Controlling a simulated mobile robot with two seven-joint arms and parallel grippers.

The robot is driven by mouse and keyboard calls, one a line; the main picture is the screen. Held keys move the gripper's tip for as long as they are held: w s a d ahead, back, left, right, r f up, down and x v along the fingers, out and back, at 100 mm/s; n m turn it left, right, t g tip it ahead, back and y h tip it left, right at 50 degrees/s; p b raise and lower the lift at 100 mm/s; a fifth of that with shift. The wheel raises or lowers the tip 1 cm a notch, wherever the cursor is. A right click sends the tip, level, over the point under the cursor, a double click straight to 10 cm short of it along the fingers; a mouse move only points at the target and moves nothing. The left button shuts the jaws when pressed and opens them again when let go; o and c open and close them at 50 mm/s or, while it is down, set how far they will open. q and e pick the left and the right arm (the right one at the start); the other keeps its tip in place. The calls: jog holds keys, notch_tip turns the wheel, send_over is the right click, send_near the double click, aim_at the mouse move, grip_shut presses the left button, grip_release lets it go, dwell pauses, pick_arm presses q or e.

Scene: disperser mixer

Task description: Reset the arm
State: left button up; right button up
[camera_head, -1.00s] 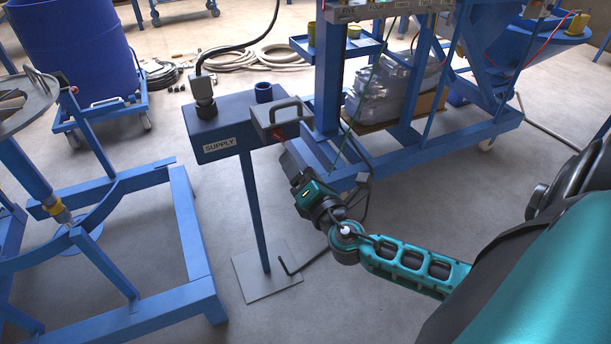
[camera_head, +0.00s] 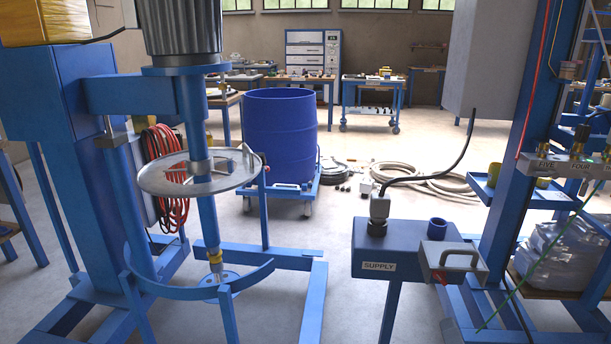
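Neither of my arms nor grippers shows in the head view now. The blue supply box (camera_head: 408,247) stands on its post at the lower right, with a "SUPPLY" label on its front. A grey connector with a black cable (camera_head: 379,206) sits upright on its top left. A grey box with a handle (camera_head: 451,262) is at its right side, and no gripper is seen touching it. The disperser mixer stands at the left, with its motor (camera_head: 178,28) on top, a round metal lid (camera_head: 199,173) around the shaft and a curved blue bracket below.
A blue drum (camera_head: 281,137) stands on a wheeled dolly behind the mixer. Coiled hoses (camera_head: 432,182) lie on the floor behind the supply box. A blue frame with shelves and valves (camera_head: 562,164) fills the right edge. Floor between the mixer and supply box is clear.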

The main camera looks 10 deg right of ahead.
pick_arm(q)
jog(key=a+r+p, duration=0.1)
jog(key=p, duration=0.1)
jog(key=s+a+r+p, duration=0.1)
jog(key=r+p, duration=0.1)
jog(key=p, duration=0.1)
jog(key=shift+s+y+p, duration=0.15)
jog(key=shift+y+p, duration=0.15)
jog(key=shift+y, duration=0.1)
pick_arm(e)
jog(key=s+a+f+m+g+y, duration=0.2)
jog(key=s+a+m, duration=0.4)
jog(key=m, duration=0.3)
jog(key=s+a+f+m+g+y, duration=0.3)
jog(key=s+a+m, duration=0.3)
jog(key=m, duration=0.4)
jog(key=shift+a+f+m+g+y, duration=0.3)
jog(key=shift+a+f+y, duration=0.25)
jog(key=shift+a, duration=0.3)
